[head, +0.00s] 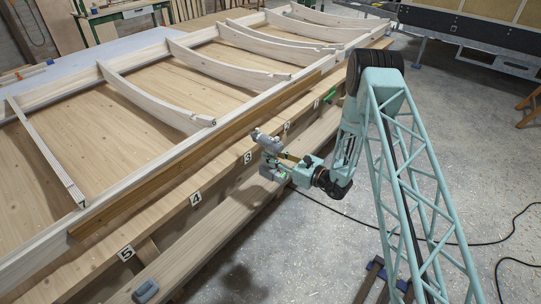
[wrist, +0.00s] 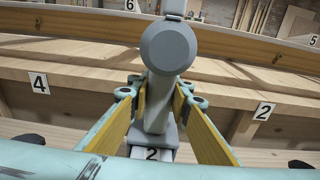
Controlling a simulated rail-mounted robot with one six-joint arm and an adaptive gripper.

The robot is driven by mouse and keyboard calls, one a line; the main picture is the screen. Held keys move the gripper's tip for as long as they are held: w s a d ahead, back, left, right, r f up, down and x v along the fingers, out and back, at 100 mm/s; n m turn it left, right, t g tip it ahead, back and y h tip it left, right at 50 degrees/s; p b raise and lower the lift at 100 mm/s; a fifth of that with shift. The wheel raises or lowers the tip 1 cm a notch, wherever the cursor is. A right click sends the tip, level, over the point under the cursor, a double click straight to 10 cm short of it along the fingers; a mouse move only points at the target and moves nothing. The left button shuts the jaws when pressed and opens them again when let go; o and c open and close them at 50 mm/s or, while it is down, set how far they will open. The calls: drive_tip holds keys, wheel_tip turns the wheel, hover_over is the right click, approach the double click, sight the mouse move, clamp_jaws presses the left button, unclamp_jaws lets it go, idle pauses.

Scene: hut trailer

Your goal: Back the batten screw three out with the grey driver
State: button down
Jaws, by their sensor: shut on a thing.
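My gripper (head: 286,160) is shut on the grey driver (head: 267,145), which stands out in front of the number 3 label (head: 248,158). In the wrist view the driver (wrist: 168,48) shows its round rear end, and its grip passes down between my yellow-lined fingers (wrist: 157,93). The driver's nose points away from the wrist camera, toward the brown batten (head: 155,185). The batten runs along the frame's near side. Screw three and the driver's bit are not visible, so contact cannot be told.
Labels 4 (head: 195,197) and 5 (head: 125,252) mark the ledge to the left. Below it runs a lower plank (head: 215,225) with a small grey object (head: 146,290) at its near end. A green item (head: 330,95) lies farther right. Curved ribs (head: 155,98) cross the frame.

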drive_tip(key=shift+r, duration=0.1)
drive_tip(key=shift+b+x, duration=0.95)
drive_tip(key=shift+x, duration=1.8)
drive_tip(key=shift+w+a+r+b, duration=0.15)
drive_tip(key=shift+w+a+b, duration=0.2)
drive_tip(key=shift+w+a, duration=0.25)
idle(0.4)
drive_tip(key=shift+s+d+r, duration=0.1)
drive_tip(key=shift+d+r, duration=0.05)
drive_tip(key=shift+r, duration=0.05)
idle(0.6)
drive_tip(key=shift+r, duration=0.2)
idle(0.4)
drive_tip(key=shift+r+b, duration=0.1)
drive_tip(key=shift+b, duration=0.2)
drive_tip(key=shift+s+f, duration=0.35)
drive_tip(key=shift+f, duration=0.1)
idle(0.4)
drive_tip(key=shift+s+d, duration=0.25)
drive_tip(key=shift+d, duration=0.45)
